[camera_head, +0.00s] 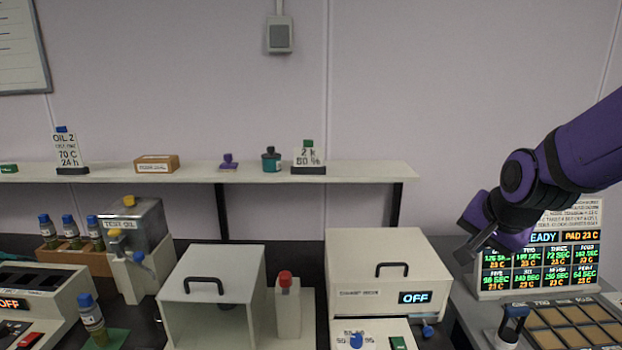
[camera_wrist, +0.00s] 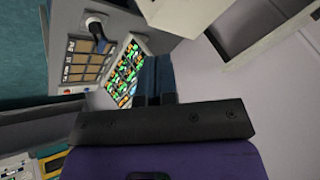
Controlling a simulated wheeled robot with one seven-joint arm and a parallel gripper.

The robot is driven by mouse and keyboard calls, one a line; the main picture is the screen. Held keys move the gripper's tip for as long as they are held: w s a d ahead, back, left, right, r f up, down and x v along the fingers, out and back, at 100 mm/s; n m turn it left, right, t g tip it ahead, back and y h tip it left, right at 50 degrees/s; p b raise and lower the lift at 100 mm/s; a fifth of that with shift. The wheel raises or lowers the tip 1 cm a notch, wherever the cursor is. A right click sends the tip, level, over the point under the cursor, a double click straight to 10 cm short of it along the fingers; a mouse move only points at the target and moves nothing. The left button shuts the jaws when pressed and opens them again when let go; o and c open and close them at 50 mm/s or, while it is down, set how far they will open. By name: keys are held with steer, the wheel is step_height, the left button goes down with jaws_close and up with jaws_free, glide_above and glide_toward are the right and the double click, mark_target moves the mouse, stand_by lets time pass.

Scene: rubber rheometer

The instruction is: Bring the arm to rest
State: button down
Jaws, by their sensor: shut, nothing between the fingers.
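My gripper (camera_head: 466,248) shows at the right of the head view, at the end of my purple arm. It hangs in the air in front of the lit display panel (camera_head: 540,262), near that panel's left edge, and points down and to the left. Its fingers are shut and hold nothing. In the wrist view my gripper (camera_wrist: 157,85) is at the middle, behind a dark bar, with the fingers together. The display panel (camera_wrist: 126,72) shows tilted just left of the fingers there. No contact with anything shows.
The heated pad unit (camera_head: 572,322) stands below the panel, with a black-handled lever (camera_head: 512,322) beside it. A cream box reading OFF (camera_head: 385,265) stands left of my gripper. A shelf (camera_head: 200,174) with small items runs along the wall. The air above the bench's middle is clear.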

steer(key=s+r+n, duration=0.4)
steer(key=s+r, duration=0.1)
steer(key=s, duration=0.3)
steer(key=s+d+r+n+g, duration=0.1)
steer(key=s+r+n, duration=0.3)
steer(key=s, duration=0.5)
steer(key=shift+s+d+r+n, duration=0.15)
steer(key=shift+s+r+n, duration=0.15)
steer(key=shift+r, duration=0.1)
